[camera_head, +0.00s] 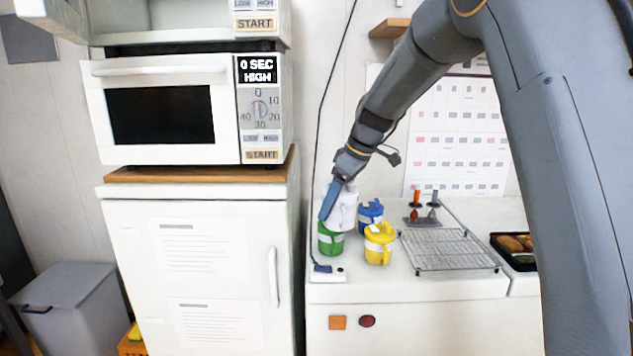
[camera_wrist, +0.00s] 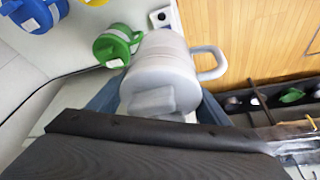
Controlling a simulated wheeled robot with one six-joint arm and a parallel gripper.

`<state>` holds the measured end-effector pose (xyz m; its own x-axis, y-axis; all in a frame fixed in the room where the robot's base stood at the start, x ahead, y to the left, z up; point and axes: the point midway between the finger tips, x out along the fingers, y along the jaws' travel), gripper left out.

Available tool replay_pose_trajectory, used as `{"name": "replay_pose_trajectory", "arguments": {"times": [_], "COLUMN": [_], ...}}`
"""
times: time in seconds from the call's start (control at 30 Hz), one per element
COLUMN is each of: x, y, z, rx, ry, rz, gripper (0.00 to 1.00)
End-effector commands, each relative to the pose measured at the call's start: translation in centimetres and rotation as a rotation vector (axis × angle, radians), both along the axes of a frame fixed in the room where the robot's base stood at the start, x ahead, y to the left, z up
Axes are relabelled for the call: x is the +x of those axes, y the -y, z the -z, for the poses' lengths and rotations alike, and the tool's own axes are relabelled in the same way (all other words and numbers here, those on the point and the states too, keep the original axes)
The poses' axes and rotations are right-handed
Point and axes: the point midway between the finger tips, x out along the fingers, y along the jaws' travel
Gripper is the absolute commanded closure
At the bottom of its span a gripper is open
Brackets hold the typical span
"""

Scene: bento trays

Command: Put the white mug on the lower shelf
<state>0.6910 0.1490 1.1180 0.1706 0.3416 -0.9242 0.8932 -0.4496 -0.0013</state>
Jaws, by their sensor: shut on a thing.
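The white mug (camera_head: 345,212) is in my gripper (camera_head: 331,200), above and behind the green mug (camera_head: 330,241) on the white counter. In the wrist view the white mug (camera_wrist: 163,62) fills the middle, its handle to the right. The blue fingers of my gripper (camera_wrist: 155,104) are shut on it, one on each side. A small wooden wall shelf (camera_head: 389,28) shows high up in the head view, partly hidden by my arm. I cannot tell a lower shelf in these views.
A blue mug (camera_head: 369,213) and a yellow mug (camera_head: 379,246) stand beside the green one. A wire rack (camera_head: 447,249) and a food tray (camera_head: 517,257) lie to the right. A microwave (camera_head: 165,112) stands on the cabinet at left. Wooden floor (camera_wrist: 240,35) shows in the wrist view.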

Motion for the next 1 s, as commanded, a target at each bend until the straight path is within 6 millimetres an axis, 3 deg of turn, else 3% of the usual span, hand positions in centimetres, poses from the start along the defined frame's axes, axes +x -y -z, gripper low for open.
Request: {"name": "replay_pose_trajectory", "arguments": {"times": [0.27, 0.53, 0.8, 1.0], "x": [-1.1, -3.5, -10.0, -14.1], "y": [2.0, 5.2, 11.0, 13.9], "z": [3.7, 8.9, 16.2, 18.8], "rx": [-0.002, -0.003, -0.006, -0.002], "ry": [-0.015, -0.03, -0.029, -0.007], "rz": [0.17, 0.42, 0.828, 1.031], "gripper": [0.68, 0.68, 0.68, 0.68]}}
